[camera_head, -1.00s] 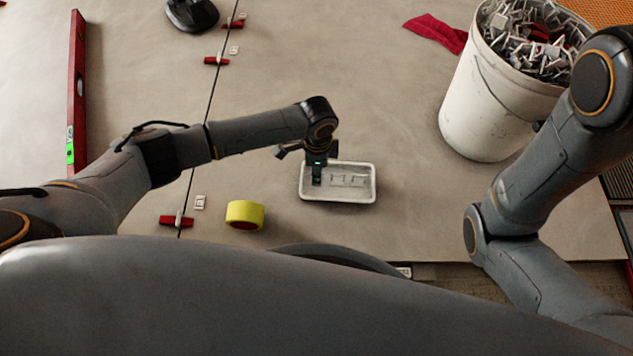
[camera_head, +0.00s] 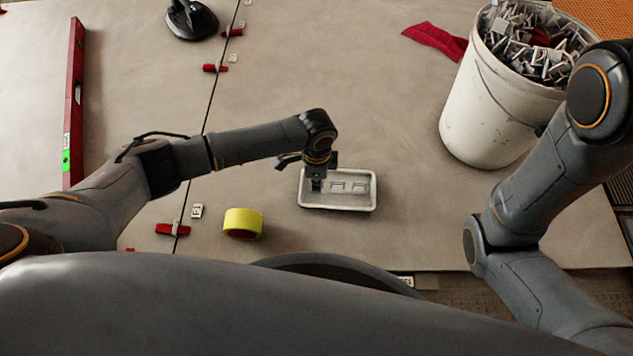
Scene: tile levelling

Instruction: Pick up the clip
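A white rectangular tray (camera_head: 338,207) lies on the large grey tile, with small pale clips (camera_head: 348,187) on its floor. My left gripper (camera_head: 316,185) points down at the left end of the tray, its fingertips low inside it. Its fingers are small and dark, and I cannot tell whether they are open or shut on a clip there. Along the tile joint, red wedges sit with white clips, such as a clip (camera_head: 197,211) beside the near red wedge (camera_head: 172,230). My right arm is at the right; its gripper is out of view.
A yellow tape roll (camera_head: 243,222) lies left of the tray. A white bucket (camera_head: 490,110) full of clips stands at the right, near a red cloth (camera_head: 436,41). A red spirit level (camera_head: 74,105) lies far left, and a black suction cup (camera_head: 191,20) at the top.

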